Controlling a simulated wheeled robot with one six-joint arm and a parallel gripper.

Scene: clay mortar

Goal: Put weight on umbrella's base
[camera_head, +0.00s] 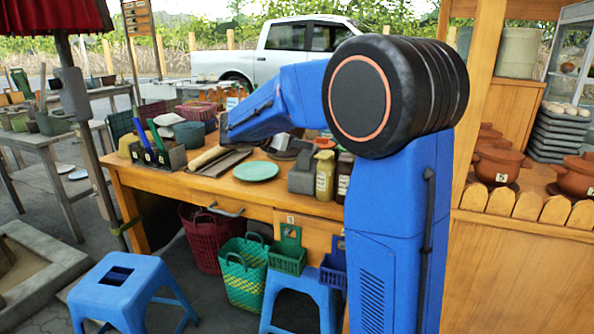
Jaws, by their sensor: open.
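The umbrella has a red canopy (50,17) at the top left. Its dark pole (98,180) leans slightly and runs down beside the left end of the wooden table, with a grey box-like piece on it. I cannot make out the umbrella's base at the pole's foot. A grey block (302,180) stands on the table near the bottles; I cannot tell for sure whether it is the weight. My blue arm reaches left above the table. I cannot make out my gripper or its fingers at the arm's far end.
The wooden table (187,184) holds a green plate (256,171), two bottles and a dark box of tools. Baskets stand under it. A blue stool (122,287) stands at the front left, beside a stone-edged sand bed (45,262). Clay pots stand on the right counter.

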